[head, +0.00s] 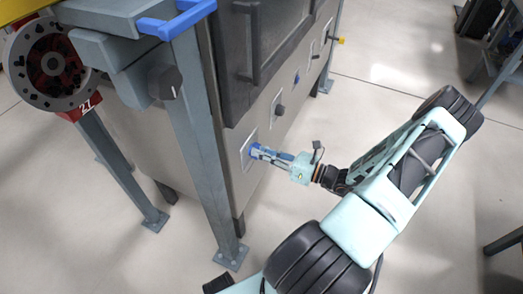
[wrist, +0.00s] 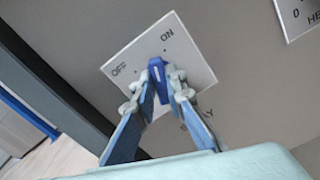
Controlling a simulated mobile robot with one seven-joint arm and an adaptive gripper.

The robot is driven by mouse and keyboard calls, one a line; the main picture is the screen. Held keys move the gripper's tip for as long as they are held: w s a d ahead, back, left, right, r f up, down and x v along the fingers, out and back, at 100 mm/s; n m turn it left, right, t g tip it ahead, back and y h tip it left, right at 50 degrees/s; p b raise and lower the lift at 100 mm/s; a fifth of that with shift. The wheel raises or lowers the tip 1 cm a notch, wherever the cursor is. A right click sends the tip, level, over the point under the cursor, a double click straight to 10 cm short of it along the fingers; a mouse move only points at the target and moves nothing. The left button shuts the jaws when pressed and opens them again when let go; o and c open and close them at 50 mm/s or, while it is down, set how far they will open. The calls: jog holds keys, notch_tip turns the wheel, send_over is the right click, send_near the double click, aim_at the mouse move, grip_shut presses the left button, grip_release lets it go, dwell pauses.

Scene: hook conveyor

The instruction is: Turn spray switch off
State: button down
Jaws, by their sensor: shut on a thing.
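The spray switch is a blue knob (wrist: 157,66) on a white plate (wrist: 190,58) marked OFF and ON, with a label ending in "AY" partly hidden behind my fingers. My gripper (wrist: 161,80) is shut on the knob, one finger on each side. The knob's upper end lies between the two marks and looks closer to the ON side; its exact setting is hard to tell. In the head view my gripper (head: 262,153) reaches from the right to the plate (head: 244,150) on the machine's front panel, and the fingers cover much of the knob.
A second plate (wrist: 300,14) is at the upper right of the wrist view. More knobs, including a dark one (head: 279,110) and a blue one (head: 297,78), sit farther along the panel. A grey steel leg (head: 203,140) stands left of the switch.

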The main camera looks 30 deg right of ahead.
jog(key=n, duration=1.3)
jog(key=shift+s+a+p, duration=0.15)
jog(key=shift+p, duration=0.2)
jog(key=shift+f, duration=0.1)
jog(key=c, duration=2)
grip_release()
jog(key=shift+o, duration=0.2)
jog(key=v, duration=1.2)
